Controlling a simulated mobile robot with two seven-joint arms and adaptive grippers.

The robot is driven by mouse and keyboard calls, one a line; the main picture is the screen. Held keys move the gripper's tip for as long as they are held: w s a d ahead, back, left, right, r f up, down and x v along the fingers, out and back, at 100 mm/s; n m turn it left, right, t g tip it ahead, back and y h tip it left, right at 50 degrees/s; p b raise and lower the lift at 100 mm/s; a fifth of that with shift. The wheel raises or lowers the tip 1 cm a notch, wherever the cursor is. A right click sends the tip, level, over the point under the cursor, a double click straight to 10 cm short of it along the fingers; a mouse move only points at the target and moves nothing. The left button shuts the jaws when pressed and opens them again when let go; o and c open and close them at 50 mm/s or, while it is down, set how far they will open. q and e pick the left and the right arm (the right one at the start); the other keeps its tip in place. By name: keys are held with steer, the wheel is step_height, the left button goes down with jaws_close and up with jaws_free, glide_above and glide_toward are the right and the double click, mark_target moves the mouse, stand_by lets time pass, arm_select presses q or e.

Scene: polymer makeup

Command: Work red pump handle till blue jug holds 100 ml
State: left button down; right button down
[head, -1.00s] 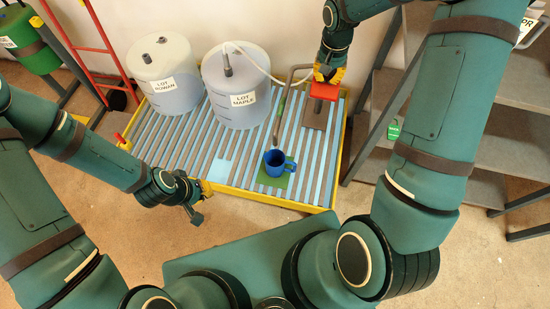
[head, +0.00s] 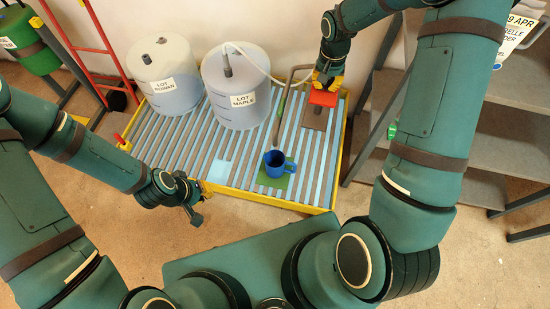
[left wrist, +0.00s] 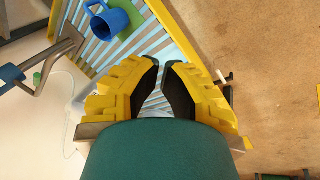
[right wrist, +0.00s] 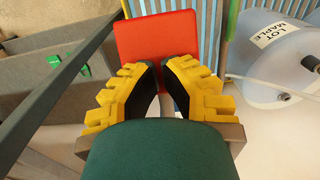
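The red pump handle (head: 323,98) sits on a brown base plate (head: 314,119) at the right of the slatted platform; the handle also shows in the right wrist view (right wrist: 155,38). My right gripper (head: 325,80) is at the top of the handle, its fingers (right wrist: 161,64) nearly together over the red block, not around it. The blue jug (head: 273,166) stands upright on a green patch (head: 262,181), below a grey spout pipe (head: 275,128). Its liquid level cannot be made out. My left gripper (head: 196,206) is empty, fingers nearly together, outside the platform's front edge.
A pale hose (head: 262,62) leaves the maple drum. Grey shelves (head: 500,130) stand at the right. The floor in front is clear.

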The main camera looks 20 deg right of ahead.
step_height(320, 180, up, 16)
steer(key=p, duration=1.1)
steer(key=shift+f, duration=0.1)
stand_by(0.5)
